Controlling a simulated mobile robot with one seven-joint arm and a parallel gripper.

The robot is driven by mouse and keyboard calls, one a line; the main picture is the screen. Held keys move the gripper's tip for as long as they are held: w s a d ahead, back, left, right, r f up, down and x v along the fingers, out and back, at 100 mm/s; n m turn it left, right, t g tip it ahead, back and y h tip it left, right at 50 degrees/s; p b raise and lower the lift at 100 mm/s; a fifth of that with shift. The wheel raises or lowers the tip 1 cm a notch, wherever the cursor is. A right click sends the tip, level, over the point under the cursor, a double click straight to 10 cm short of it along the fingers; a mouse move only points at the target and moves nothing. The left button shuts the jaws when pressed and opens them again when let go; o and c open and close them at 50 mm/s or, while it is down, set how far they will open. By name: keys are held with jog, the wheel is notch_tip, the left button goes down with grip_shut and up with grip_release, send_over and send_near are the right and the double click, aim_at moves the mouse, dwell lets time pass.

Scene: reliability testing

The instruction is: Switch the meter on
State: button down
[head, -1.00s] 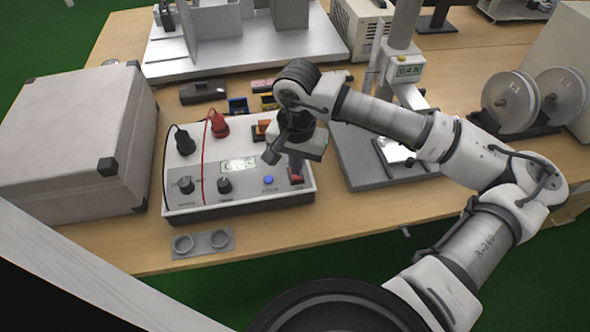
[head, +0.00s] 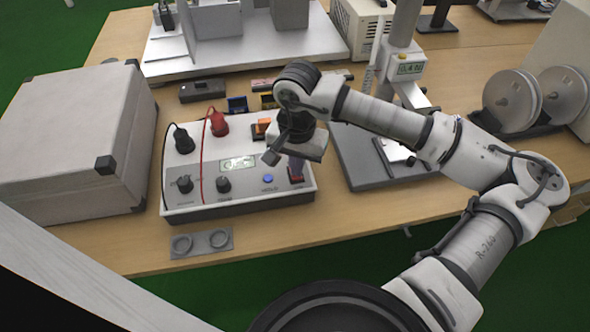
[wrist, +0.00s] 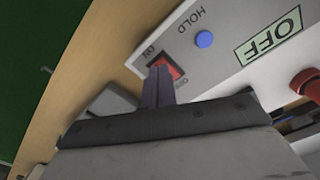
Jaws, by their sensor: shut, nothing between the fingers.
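The meter (head: 238,202) is a light grey box on the table, left of centre in the head view. Its display (head: 238,163) is too small to read there, but in the wrist view the display (wrist: 268,40) reads OFF. A red rocker switch (head: 297,181) sits at the meter's front right corner; in the wrist view the switch (wrist: 175,67) lies between ON and OFF labels. My gripper (head: 296,169) is shut and empty, pointing down at the switch. In the wrist view its fingertips (wrist: 158,69) overlap the switch near the ON label; I cannot tell whether they press it.
A blue HOLD button (wrist: 204,39) is beside the switch. Black (head: 184,140) and red (head: 219,124) plugs with leads stand on the meter. A grey case (head: 70,140) is at left, a two-ring holder (head: 202,244) in front, a test stand (head: 365,170) at right.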

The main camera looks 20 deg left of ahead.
jog(key=shift+f+b, duration=0.7)
jog(key=shift+b, duration=0.15)
dwell(0.3)
jog(key=shift+r+p, duration=1.25)
jog(key=shift+r, duration=2.3)
